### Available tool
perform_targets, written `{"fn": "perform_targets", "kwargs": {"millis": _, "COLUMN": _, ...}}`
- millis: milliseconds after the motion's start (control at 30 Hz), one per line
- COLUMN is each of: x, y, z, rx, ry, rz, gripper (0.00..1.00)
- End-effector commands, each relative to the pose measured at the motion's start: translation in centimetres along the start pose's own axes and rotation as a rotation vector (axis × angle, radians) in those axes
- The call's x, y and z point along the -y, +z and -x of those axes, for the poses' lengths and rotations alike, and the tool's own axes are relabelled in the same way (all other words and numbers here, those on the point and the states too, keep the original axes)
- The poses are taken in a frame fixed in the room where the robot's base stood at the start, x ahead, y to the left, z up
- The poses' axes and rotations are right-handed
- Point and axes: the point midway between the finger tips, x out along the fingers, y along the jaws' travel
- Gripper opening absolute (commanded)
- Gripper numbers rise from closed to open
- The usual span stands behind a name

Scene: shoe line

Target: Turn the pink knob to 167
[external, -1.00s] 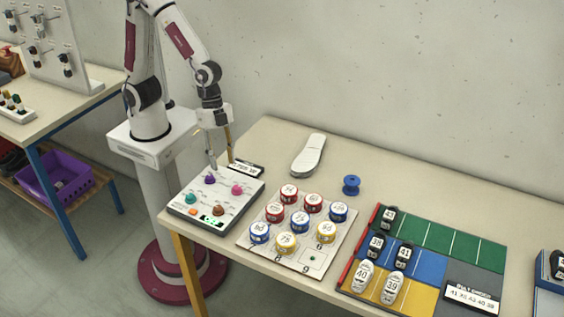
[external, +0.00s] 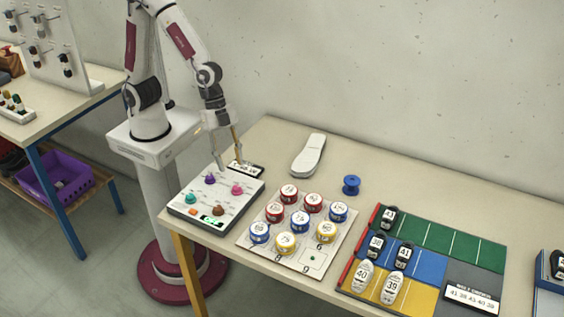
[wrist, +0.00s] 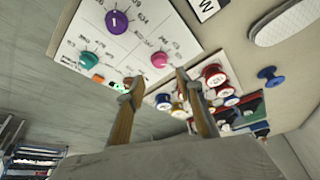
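The pink knob (external: 237,190) sits at the right side of a white control panel (external: 190,214). It also shows in the wrist view (wrist: 160,60), just beyond the fingertips. The panel also carries a purple knob (external: 210,180), a teal knob (external: 191,199), a brown knob (external: 218,210) and a lit green display (external: 211,221), too small to read. My gripper (external: 229,162) is above the far edge of the panel, apart from the pink knob. Its two fingers are spread, with nothing between them; it also shows in the wrist view (wrist: 157,87).
A small black-and-white label (external: 245,169) lies behind the panel. A board (external: 313,259) of red, blue and yellow tins stands to the right. A white shoe sole (external: 309,155) and a blue spool (external: 351,185) lie farther back. A coloured mat (external: 430,232) holds several numbered shoes.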

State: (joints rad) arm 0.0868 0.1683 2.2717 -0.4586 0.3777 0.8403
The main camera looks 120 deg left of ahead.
Motion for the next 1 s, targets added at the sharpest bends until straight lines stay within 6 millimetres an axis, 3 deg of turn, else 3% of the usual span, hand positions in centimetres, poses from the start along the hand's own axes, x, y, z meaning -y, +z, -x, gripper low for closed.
{"fn": "perform_targets", "kwargs": {"millis": 600, "x": 0.0, "y": 0.1, "z": -5.0, "rx": 0.003, "ry": 0.001, "rz": 0.001, "gripper": 0.36}}
{"fn": "perform_targets", "kwargs": {"millis": 1000, "x": 0.0, "y": 0.1, "z": -7.1, "rx": 0.001, "ry": 0.001, "rz": 0.0, "gripper": 0.36}}
